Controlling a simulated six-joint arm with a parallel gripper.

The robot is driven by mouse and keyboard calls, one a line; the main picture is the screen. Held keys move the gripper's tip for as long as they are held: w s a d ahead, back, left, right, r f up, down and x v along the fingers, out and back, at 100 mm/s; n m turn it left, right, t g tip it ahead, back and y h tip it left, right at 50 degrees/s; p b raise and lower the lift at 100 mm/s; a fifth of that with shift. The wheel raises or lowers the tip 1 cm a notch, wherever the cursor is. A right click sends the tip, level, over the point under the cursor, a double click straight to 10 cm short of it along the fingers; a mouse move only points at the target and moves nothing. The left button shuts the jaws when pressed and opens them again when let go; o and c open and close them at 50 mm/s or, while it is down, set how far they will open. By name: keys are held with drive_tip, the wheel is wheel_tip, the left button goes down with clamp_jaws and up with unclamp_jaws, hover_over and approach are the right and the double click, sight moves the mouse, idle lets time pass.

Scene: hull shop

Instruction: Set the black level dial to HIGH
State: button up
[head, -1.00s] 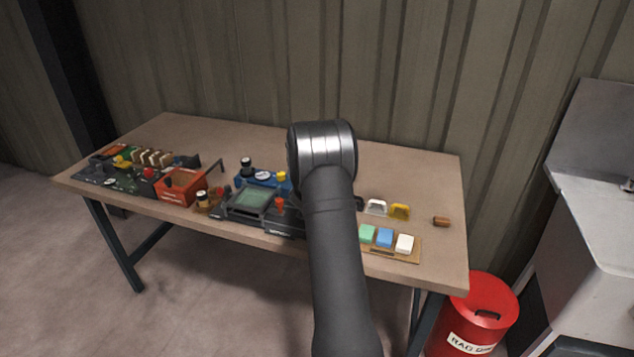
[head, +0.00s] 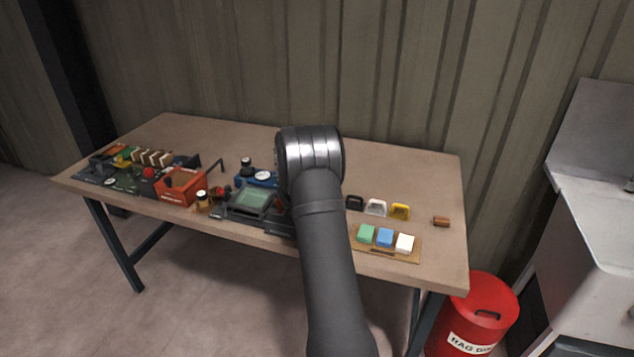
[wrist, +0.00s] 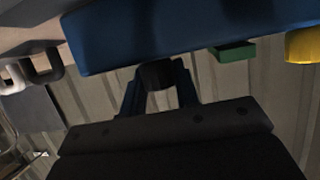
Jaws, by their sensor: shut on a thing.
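In the wrist view my gripper (wrist: 159,73) has its two dark fingers on either side of a black round knob (wrist: 156,79), apparently the level dial, and is shut on it. The knob sits against a blue housing (wrist: 190,30). No scale or HIGH mark can be read, so the dial's setting cannot be told. In the head view part of a blue unit (head: 256,179) with a white round gauge (head: 263,176) shows left of my arm. My arm hides the gripper and the held knob there.
In the wrist view a green block (wrist: 235,52) and a yellow knob (wrist: 303,46) are right of the fingers. On the table, a green-screened device (head: 250,200), an orange box (head: 180,186) and a board with coloured blocks (head: 417,256) stand near my arm. The table's back right is clear.

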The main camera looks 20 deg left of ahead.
drive_tip(key=shift+r+m+h, duration=0.15)
drive_tip(key=shift+m+h, duration=0.25)
drive_tip(key=o, duration=1)
drive_tip(key=shift+c, duration=0.2)
drive_tip(key=shift+s, duration=0.1)
drive_tip(key=v, duration=1.7)
drive_tip(key=shift+r, duration=0.15)
